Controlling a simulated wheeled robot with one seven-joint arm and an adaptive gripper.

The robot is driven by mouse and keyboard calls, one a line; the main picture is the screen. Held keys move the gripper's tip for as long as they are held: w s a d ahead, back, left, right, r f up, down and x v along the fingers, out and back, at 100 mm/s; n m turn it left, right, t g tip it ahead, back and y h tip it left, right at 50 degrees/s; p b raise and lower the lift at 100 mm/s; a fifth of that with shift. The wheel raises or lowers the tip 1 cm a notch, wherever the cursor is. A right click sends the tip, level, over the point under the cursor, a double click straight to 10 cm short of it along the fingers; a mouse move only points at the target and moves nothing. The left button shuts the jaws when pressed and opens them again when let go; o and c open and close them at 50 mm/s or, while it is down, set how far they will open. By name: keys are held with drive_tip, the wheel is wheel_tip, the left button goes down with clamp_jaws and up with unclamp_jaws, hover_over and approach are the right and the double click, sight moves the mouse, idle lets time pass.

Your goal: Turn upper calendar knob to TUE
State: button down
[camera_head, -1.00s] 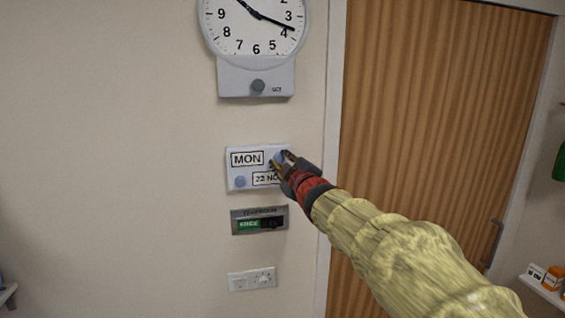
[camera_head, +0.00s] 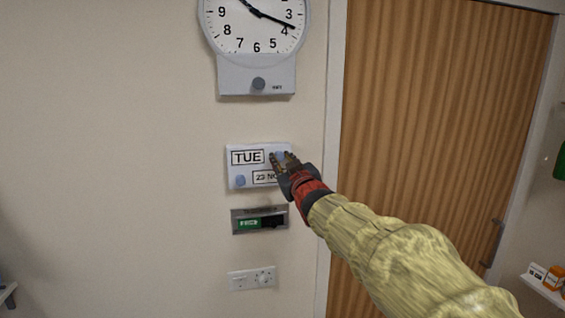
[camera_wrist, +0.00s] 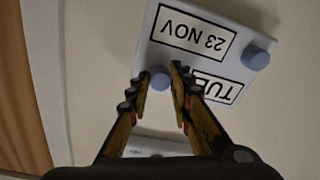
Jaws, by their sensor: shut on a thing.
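The white calendar panel (camera_head: 232,168) is on the wall, its upper window (camera_head: 248,157) reading TUE. The date window below reads 23 NOV in the wrist view (camera_wrist: 193,35), where the panel appears upside down. The upper knob (camera_wrist: 160,78) is round and blue-grey, at the panel's upper right in the head view, largely covered there by my gripper (camera_head: 280,160). In the wrist view my gripper (camera_wrist: 161,80) has one finger on each side of this knob and is shut on it. The lower knob (camera_head: 240,180) is free at the lower left; it also shows in the wrist view (camera_wrist: 256,58).
A clock (camera_head: 252,30) with a set knob (camera_head: 258,84) hangs above the calendar. A wooden door (camera_head: 430,110) is to the right. The wall to the left is clear.

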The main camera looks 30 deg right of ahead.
drive_tip(key=shift+f+m, duration=0.1)
drive_tip(key=shift+m, duration=0.2)
drive_tip(key=c, duration=1.7)
unclamp_jaws()
drive_tip(key=shift+o, duration=0.6)
drive_tip(key=v, duration=1.2)
drive_tip(key=shift+a, duration=0.1)
